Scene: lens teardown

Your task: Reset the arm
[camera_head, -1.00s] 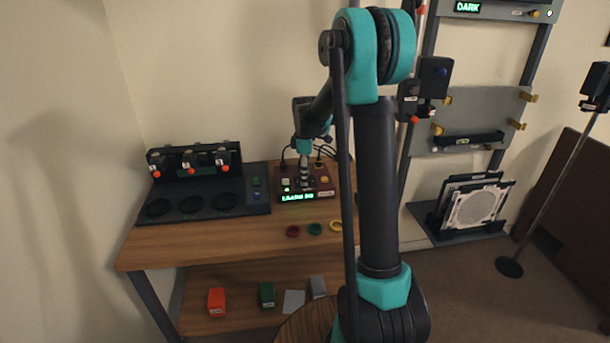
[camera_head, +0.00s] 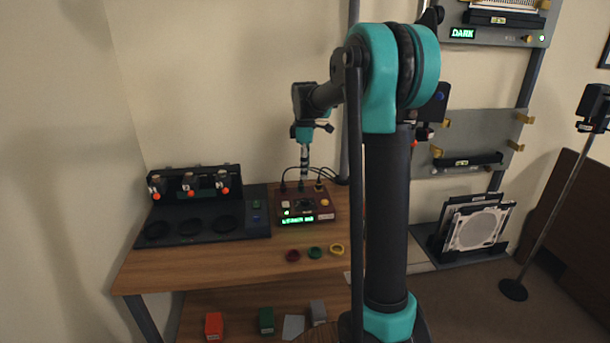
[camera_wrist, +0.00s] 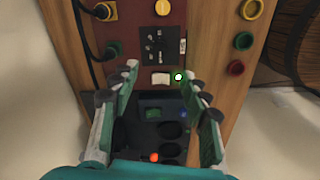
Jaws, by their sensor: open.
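My gripper (camera_wrist: 157,100) is open and empty in the wrist view, its two fingers spread over the table. In the head view my gripper (camera_head: 304,178) hangs pointing down above the dark red control box (camera_head: 322,210), apart from it as far as I can tell. The box has a lit green display, knobs and a white button; in the wrist view the box (camera_wrist: 135,38) shows a white switch and a lit green lamp beyond the fingertips. My teal and black arm fills the middle of the head view.
A black rack (camera_head: 255,222) with several round recesses and red-tipped units stands left on the wooden table (camera_head: 190,265). Red (camera_head: 293,255), green (camera_head: 315,252) and yellow (camera_head: 337,249) rings lie at the table's front. Small blocks sit on the lower shelf. A grey shelf unit (camera_head: 480,135) stands at right.

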